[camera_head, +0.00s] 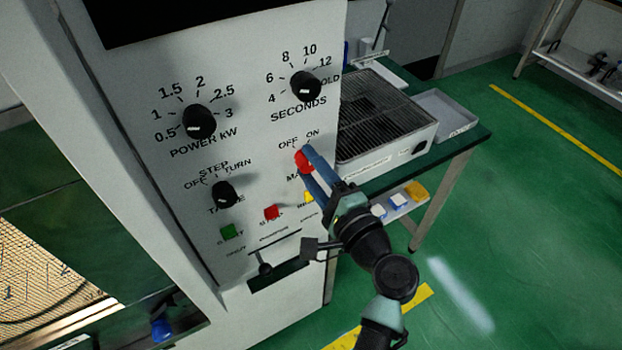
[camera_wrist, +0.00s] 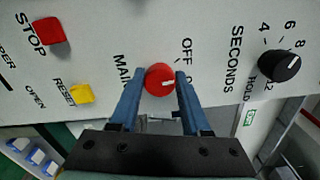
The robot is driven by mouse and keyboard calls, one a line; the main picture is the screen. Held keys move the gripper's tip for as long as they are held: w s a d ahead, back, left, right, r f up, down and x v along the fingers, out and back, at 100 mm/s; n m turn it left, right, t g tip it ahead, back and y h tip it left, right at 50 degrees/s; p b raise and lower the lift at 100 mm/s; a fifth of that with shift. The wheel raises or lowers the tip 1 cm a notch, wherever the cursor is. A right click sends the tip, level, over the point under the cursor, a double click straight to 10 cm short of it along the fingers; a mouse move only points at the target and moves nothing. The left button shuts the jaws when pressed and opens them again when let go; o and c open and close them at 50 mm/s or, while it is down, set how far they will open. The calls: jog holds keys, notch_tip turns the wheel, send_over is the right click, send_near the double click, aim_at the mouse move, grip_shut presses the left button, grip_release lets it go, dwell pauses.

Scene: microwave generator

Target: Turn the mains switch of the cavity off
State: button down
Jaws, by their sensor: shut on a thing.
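The red mains knob (camera_head: 302,161) is on the white panel, below the OFF and ON labels. My gripper (camera_head: 309,157) has its blue fingers at the knob and hides part of it and of the label. In the wrist view the red mains knob (camera_wrist: 159,79) sits between the two fingertips of my gripper (camera_wrist: 162,82), which is shut on it. One finger partly covers ON, so I cannot tell exactly which label the mark meets.
Black knobs for seconds (camera_head: 305,86), power (camera_head: 199,122) and table (camera_head: 225,194) are nearby. A red stop button (camera_head: 271,212), green start button (camera_head: 232,231) and yellow reset button (camera_wrist: 82,94) lie close. A bench (camera_head: 455,150) with a grille-topped box stands right.

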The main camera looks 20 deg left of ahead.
jog(key=n+b, duration=0.3)
jog(key=shift+f, duration=0.3)
jog(key=shift+r+n+b, duration=0.1)
jog(key=shift+n+b, duration=0.6)
jog(key=shift+b, duration=0.1)
jog(key=shift+r, duration=0.1)
jog(key=shift+c, duration=1.8)
grip_release()
jog(key=b+v, duration=0.2)
jog(key=v, duration=1.1)
